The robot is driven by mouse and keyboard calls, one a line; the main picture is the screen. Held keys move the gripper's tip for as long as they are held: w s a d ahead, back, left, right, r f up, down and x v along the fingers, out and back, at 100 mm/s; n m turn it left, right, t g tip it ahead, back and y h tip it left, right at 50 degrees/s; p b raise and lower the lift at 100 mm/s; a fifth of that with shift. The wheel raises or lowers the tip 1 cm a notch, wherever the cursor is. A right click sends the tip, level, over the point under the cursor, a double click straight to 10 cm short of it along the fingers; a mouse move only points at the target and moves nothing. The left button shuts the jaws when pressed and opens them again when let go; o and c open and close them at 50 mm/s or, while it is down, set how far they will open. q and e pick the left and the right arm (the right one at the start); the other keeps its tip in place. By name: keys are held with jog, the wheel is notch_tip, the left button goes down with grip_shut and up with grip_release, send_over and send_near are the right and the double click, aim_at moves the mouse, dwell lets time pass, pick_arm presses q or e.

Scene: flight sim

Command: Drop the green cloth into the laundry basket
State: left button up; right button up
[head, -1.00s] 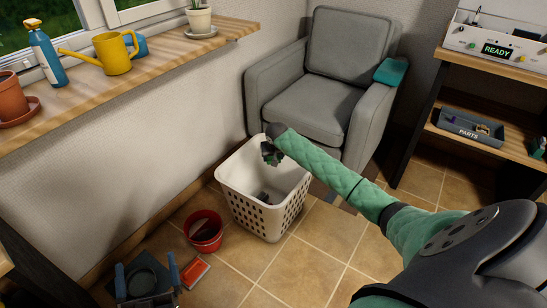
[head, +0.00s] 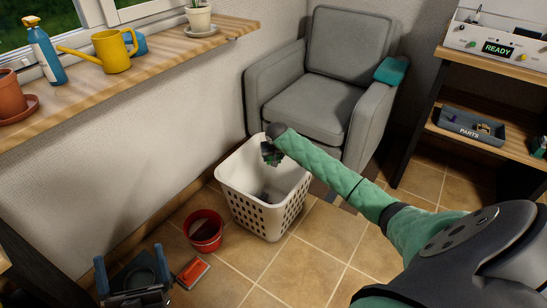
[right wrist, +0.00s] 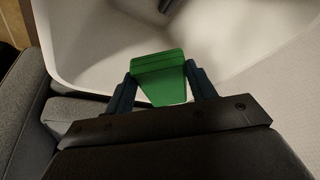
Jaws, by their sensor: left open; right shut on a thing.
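The green cloth (right wrist: 158,80) is between the two fingers of my right gripper (right wrist: 160,82) in the right wrist view, folded into a small block. The white laundry basket (head: 290,218) stands on the tiled floor, with holes in its side. In the head view, my right gripper (head: 270,155) is over the basket's opening near its back rim, and only a bit of green shows there. The basket's pale inner wall (right wrist: 235,55) fills much of the right wrist view. My left gripper (head: 130,266) is open and empty at the bottom left, apart from the basket.
A grey armchair (head: 305,105) with a teal cloth (head: 392,71) on its arm stands behind the basket. A red bucket (head: 205,232) and an orange-red object (head: 193,273) lie left of it. A wooden sill (head: 150,60) holds several items.

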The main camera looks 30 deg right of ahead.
jog(key=o, duration=1.1)
jog(key=shift+c, duration=0.2)
jog(key=shift+s+r, duration=0.15)
jog(key=shift+r, duration=0.25)
pick_arm(q)
notch_tip(320, 180, down, 17)
jog(key=w+d+g+y+p, duration=0.1)
jog(key=w+g, duration=0.1)
jog(key=g, duration=0.4)
jog(key=shift+w+d+r+y+p, duration=0.15)
jog(key=shift+w+d+y+p, duration=0.15)
jog(key=shift+w, duration=0.05)
pick_arm(e)
jog(key=v, duration=0.7)
pick_arm(q)
jog(key=shift+r, duration=0.1)
pick_arm(e)
jog(key=shift+a, duration=0.1)
